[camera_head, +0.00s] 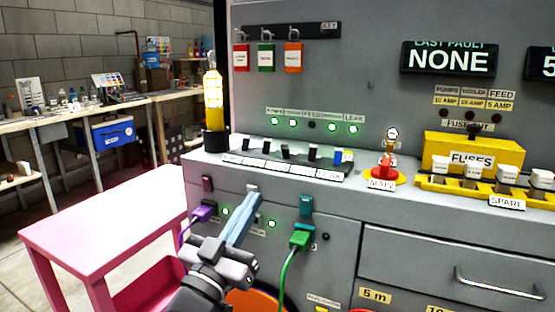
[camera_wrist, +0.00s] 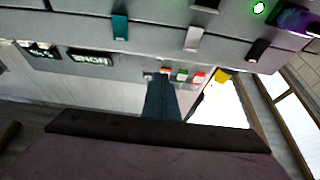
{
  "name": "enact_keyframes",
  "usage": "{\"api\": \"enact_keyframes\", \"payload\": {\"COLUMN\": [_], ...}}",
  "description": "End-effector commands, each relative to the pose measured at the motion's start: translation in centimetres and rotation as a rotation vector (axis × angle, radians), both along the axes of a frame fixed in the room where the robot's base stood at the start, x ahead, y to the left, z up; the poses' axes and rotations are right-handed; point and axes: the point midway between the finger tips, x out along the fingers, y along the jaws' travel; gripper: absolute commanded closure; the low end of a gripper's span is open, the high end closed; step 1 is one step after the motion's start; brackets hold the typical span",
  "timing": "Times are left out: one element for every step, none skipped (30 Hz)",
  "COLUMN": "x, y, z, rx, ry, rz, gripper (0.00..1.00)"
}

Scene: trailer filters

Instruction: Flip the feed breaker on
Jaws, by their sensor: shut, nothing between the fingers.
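A row of breaker switches (camera_head: 285,151) stands along the front of the grey console's top ledge. Most levers are dark, and one near the right end is blue. Their labels are too small to read for certain, so I cannot tell which one is the feed breaker. My gripper (camera_head: 250,198) is shut and empty, its blue fingers pointing up in front of the console's front panel, below the breaker row and apart from it. In the wrist view the shut fingers (camera_wrist: 161,85) show dark blue at the middle.
Above the breakers, the middle indicator lamp (camera_head: 312,125) is dark, with green lamps on both sides. A red MAIN switch (camera_head: 387,168) and yellow fuse box (camera_head: 465,150) stand right. A yellow bottle (camera_head: 213,100) stands left. Purple (camera_head: 204,213) and green (camera_head: 299,239) plugs flank my gripper.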

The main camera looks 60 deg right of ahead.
Motion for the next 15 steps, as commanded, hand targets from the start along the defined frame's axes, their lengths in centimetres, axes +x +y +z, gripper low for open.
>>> {"api": "enact_keyframes", "payload": {"x": [0.02,0.03,0.03,0.04,0.04,0.05,0.05,0.05,0.06,0.06,0.06,0.07,0.08,0.09,0.11], "y": [0.00,0.00,0.00,-0.01,-0.01,-0.01,-0.01,-0.01,-0.02,-0.04,-0.06,-0.12,-0.18,-0.26,-0.39], "z": [-0.01,-0.01,-0.01,-0.02,-0.02,-0.02,-0.03,-0.03,-0.02,-0.01,0.03,0.08,0.13,0.20,0.32], "rx": [0.000,0.000,0.001,0.001,0.001,0.001,0.001,0.001,0.001,0.001,0.002,0.002,0.002,0.002,0.002], "ry": [0.003,0.004,0.004,0.004,0.004,0.004,0.004,0.004,0.004,0.004,0.004,0.004,0.004,0.005,0.005], "rz": [0.000,-0.001,-0.001,-0.001,0.001,0.001,0.001,0.001,0.001,0.001,0.001,0.001,0.002,0.001,0.001], "gripper": [1.00,1.00,1.00,1.00,1.00,1.00,1.00,1.00,1.00,1.00,1.00,1.00,1.00,1.00,1.00]}}
